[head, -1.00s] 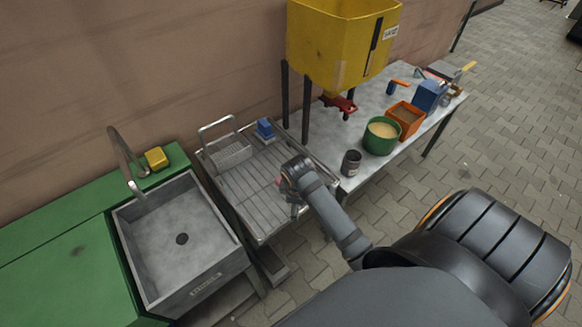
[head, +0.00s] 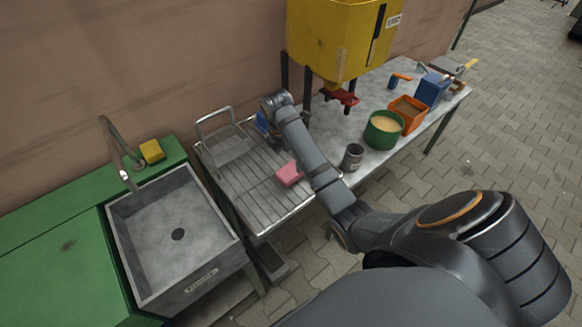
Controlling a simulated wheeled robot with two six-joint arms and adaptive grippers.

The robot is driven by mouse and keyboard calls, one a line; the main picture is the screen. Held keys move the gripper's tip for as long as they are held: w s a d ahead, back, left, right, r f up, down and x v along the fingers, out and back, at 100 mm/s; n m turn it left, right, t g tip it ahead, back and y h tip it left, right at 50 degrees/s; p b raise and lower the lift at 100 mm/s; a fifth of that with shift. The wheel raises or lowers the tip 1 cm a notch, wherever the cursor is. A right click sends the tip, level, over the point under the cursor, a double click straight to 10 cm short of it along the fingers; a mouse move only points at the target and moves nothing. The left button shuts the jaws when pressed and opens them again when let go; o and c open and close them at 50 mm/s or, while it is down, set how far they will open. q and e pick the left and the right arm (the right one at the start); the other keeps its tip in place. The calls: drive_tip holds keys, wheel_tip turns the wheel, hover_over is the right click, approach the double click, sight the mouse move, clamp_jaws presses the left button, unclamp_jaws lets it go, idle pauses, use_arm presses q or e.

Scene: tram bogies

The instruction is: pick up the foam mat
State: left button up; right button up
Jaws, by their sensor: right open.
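No thing here plainly reads as a foam mat. A pink block (head: 289,173), soft-looking, lies on the slatted metal drying rack (head: 250,196), near its right side. A blue block (head: 261,121) stands at the back of the rack, partly covered by my right gripper (head: 270,113). The right gripper is over the back right of the rack, close to the blue block. It is open; its fingers are mostly hidden behind my wrist, and I cannot tell whether it touches the block. My left gripper is out of view.
A stone sink (head: 172,225) and a yellow sponge (head: 151,151) are at left. A yellow hopper (head: 335,40) overhangs the metal table, which holds a dark cup (head: 353,157), green bowl (head: 382,131) and orange box (head: 407,112).

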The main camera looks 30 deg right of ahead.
sight(291, 170)
drive_tip(key=f+b, duration=0.1)
drive_tip(key=f, duration=0.1)
drive_tip(key=f+b, duration=0.2)
drive_tip(key=d+f+b, duration=0.1)
drive_tip(key=f, duration=0.1)
drive_tip(key=shift+w+f, duration=0.1)
drive_tip(key=shift+f, duration=0.25)
drive_tip(key=shift+r, duration=0.15)
drive_tip(key=c, duration=1.1)
